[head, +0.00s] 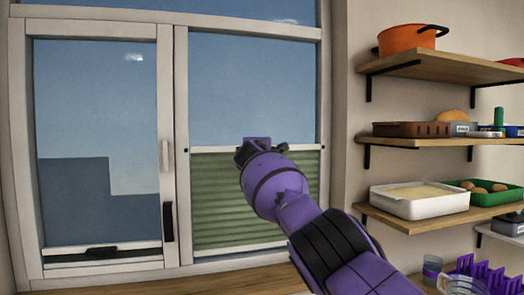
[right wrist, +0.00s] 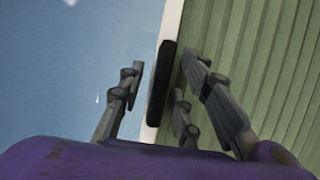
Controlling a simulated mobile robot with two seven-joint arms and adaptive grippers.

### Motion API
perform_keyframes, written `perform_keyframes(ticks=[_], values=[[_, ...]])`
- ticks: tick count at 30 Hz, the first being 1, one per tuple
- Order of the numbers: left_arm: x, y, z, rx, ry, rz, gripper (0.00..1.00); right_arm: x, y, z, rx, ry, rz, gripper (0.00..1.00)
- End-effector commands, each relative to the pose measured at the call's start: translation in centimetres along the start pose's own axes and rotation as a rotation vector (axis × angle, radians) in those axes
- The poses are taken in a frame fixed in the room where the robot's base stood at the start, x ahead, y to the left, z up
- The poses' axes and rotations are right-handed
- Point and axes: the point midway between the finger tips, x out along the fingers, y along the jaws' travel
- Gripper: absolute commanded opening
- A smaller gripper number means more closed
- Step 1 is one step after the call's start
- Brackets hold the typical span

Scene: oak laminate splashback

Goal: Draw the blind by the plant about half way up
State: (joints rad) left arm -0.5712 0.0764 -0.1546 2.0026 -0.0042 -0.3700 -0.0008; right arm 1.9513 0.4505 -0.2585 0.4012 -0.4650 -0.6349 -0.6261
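The right window pane has a green pleated blind (head: 225,205). It covers the lower part of the pane, from the sill up to a white rail (head: 213,150) roughly half way up. My right gripper (head: 253,148) is at this rail and hides its middle. In the right wrist view, the open fingers (right wrist: 163,65) stand either side of the rail's black handle (right wrist: 160,85), with gaps showing. The green blind (right wrist: 265,70) fills the right side there. The left pane has another blind, its white rail (head: 70,255) low near the sill. No plant is in view. My left gripper is not in view.
A black window handle (head: 168,222) is on the frame between the panes. Wooden shelves (head: 440,66) at the right hold an orange pot (head: 408,40), a white tray (head: 420,203) and a green crate (head: 500,197). A wooden worktop (head: 240,285) runs below the window.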

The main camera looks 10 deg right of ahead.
Motion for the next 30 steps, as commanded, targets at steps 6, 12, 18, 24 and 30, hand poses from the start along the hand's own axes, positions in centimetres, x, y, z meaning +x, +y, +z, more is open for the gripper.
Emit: perform_keyframes(ticks=[6, 12, 18, 24, 30], values=[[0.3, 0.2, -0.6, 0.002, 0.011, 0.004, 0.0, 0.0, -0.1, 0.0, -0.002, 0.0, -0.001, 0.31], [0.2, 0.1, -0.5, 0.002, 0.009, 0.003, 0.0, -0.6, -0.2, -0.1, -0.001, 0.0, 0.001, 0.31], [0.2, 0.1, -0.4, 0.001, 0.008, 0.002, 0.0, -2.0, -0.2, 0.0, -0.001, 0.0, 0.001, 0.31], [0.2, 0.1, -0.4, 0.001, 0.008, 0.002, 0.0, -4.3, -0.1, 0.0, -0.001, 0.001, 0.002, 0.31], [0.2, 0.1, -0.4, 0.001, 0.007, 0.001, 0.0, -7.2, -0.1, 0.0, -0.001, 0.002, 0.001, 0.31]])
